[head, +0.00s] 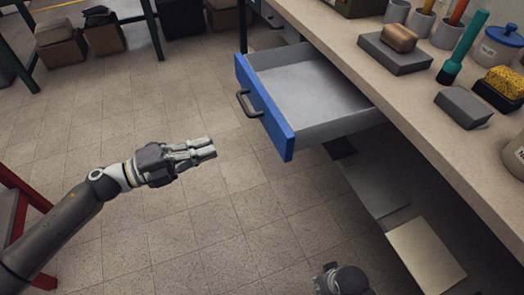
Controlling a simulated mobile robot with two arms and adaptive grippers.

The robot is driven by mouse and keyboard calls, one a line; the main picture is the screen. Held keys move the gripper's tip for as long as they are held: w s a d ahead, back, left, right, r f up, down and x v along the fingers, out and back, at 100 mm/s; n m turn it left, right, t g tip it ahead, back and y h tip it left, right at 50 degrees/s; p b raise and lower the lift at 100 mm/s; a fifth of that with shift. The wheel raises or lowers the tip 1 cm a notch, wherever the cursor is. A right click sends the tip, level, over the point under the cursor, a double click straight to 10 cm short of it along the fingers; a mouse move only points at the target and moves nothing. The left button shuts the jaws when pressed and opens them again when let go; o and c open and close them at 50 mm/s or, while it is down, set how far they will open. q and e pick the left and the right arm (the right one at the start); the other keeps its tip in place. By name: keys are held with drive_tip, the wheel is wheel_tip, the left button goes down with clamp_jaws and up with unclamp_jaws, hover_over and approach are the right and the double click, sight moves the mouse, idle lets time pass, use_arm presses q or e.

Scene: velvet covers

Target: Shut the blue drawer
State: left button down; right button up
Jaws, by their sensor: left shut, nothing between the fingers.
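The blue drawer (266,106) stands open, pulled out from under the workbench toward the left. Its front is blue with a dark bar handle (245,103), and its grey inside looks empty. My left gripper (212,147) is shut and empty. In the picture it lies left of and below the drawer front, with its fingers pointing right and a clear gap to the front and handle. A dark part of my right arm (342,279) shows at the bottom edge; no fingers of the right gripper are visible.
The workbench top (440,135) holds a grey block with a brown piece, a teal-handled tool, a yellow sponge in a dark holder and several pots. Shelf boards (425,255) lie below the bench. The tiled floor before the drawer is clear. A red frame (20,205) stands left.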

sight(275, 132)
use_arm(q)
drive_tip(key=shift+m+g, duration=0.5)
drive_tip(key=shift+m, duration=0.1)
drive_tip(key=x, duration=0.4)
drive_tip(key=s+x, duration=0.1)
drive_tip(key=x, duration=0.9)
drive_tip(key=shift+s+d+r, duration=0.15)
drive_tip(key=shift+d, duration=0.15)
use_arm(e)
drive_tip(key=shift+s+f, duration=0.1)
drive_tip(key=shift+f, duration=0.6)
